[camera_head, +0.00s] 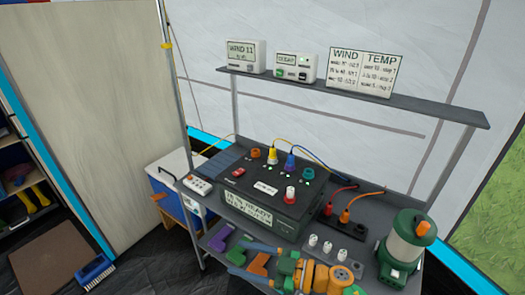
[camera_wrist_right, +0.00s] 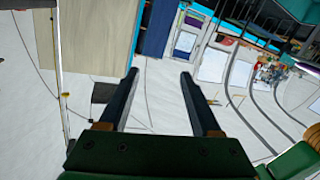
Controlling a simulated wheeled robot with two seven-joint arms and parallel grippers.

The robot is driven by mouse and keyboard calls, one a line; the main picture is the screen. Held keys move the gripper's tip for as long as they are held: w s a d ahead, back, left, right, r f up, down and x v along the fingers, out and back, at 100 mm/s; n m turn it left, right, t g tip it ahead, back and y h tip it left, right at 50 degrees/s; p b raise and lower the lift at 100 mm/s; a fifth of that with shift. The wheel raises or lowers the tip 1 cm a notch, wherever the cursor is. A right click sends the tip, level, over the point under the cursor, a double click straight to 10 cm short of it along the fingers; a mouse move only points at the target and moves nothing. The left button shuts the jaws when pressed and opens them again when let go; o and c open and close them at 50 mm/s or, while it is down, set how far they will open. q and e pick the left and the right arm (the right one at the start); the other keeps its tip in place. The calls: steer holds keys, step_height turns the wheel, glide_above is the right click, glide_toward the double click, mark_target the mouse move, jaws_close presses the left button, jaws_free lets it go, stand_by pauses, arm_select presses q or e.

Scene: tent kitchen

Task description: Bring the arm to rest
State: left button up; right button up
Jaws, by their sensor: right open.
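My right gripper (camera_head: 237,257) shows at the bottom of the head view, in front of the bench's front edge area, with its fingers pointing left. The right wrist view shows the same gripper (camera_wrist_right: 160,74) with its two dark fingers wide apart and nothing between them. It is open and empty. My orange and green right arm comes in from the bottom of the head view. My left gripper is not in view.
A grey bench carries a black power box (camera_head: 265,192) with plugs, a green lantern (camera_head: 404,248), and small white-capped items (camera_head: 328,247). Purple and green shapes (camera_head: 220,238) lie near the right gripper. A shelf (camera_head: 350,93) stands above. A cooler (camera_head: 172,180) is at left.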

steer(key=w+d+f+m+t+h+b, duration=0.1)
steer(key=d+f+m+t+h, duration=0.25)
steer(key=f, duration=0.25)
steer(key=w+d+f+m+t+h, duration=0.2)
steer(key=d+f+m+t, duration=0.15)
steer(key=f, duration=0.25)
steer(key=s+d+f+m+g+h+b, duration=0.1)
steer(key=s+d+f+m+h, duration=0.3)
steer(key=f, duration=0.4)
steer(key=s+d+f+m+g+h+b, duration=0.1)
steer(key=s+d+f+g+h, duration=0.1)
steer(key=s+d+f+h, duration=0.5)
steer(key=s+d+f+g, duration=0.1)
steer(key=s+f, duration=0.3)
steer(key=s, duration=0.4)
steer(key=s+d+f+m+g, duration=0.1)
steer(key=s+f+g, duration=0.3)
steer(key=s, duration=0.5)
steer(key=s+d+f+m+g, duration=0.1)
steer(key=s+d+f+g, duration=0.2)
steer(key=s+f, duration=0.2)
steer(key=s, duration=0.3)
steer(key=shift+s+f+b, duration=0.3)
steer(key=shift+f+b, duration=0.1)
